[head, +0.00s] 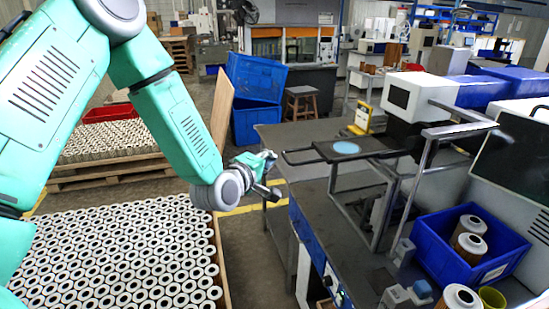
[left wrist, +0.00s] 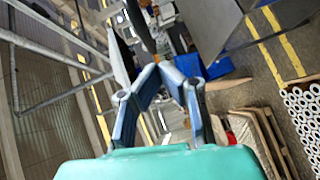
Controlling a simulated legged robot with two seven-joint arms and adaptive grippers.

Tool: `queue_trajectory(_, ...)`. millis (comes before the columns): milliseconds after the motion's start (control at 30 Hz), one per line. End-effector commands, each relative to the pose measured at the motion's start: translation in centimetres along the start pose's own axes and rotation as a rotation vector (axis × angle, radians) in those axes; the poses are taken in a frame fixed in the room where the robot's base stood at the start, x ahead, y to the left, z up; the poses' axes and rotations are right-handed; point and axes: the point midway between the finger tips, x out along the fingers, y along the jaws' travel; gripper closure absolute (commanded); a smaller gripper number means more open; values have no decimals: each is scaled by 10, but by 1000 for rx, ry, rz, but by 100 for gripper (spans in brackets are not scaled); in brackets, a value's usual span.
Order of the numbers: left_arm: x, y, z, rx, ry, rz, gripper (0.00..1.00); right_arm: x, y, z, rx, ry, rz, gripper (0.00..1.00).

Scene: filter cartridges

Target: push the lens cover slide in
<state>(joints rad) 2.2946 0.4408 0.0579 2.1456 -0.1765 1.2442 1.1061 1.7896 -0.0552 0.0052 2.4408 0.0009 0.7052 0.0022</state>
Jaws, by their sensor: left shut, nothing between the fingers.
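The lens cover slide (head: 330,150) is a flat dark plate with a pale blue disc on it and a thin loop handle at its left end. It sticks out to the left from the dark housing (head: 405,136) under a white camera box. My left gripper (head: 273,172) is to the left of the handle, with a small gap between them in the head view. In the left wrist view, its fingers (left wrist: 160,68) meet at the tips with nothing between them. I cannot clearly make out the slide in that view. My right gripper is not in view.
A blue bin (head: 428,240) with filter cartridges is at the lower right. A crate of many cartridges (head: 120,255) lies below my left arm. Small grey fixtures sit along the bench's front.

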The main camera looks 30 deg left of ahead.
Motion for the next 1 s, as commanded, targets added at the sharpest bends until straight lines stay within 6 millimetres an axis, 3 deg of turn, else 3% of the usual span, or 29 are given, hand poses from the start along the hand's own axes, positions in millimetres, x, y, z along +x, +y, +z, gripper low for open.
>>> queue_trajectory(200, 6, 2, 12, 4, 0, 0, 100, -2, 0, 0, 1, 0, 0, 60)
queue_trajectory(667, 14, 0, 13, -1, -1, 1, 100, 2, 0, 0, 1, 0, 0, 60)
queue_trajectory(867, 41, 7, 40, 0, -1, 2, 100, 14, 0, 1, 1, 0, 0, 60)
queue_trajectory(1000, 70, 16, 70, 2, -2, 3, 100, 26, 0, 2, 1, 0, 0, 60)
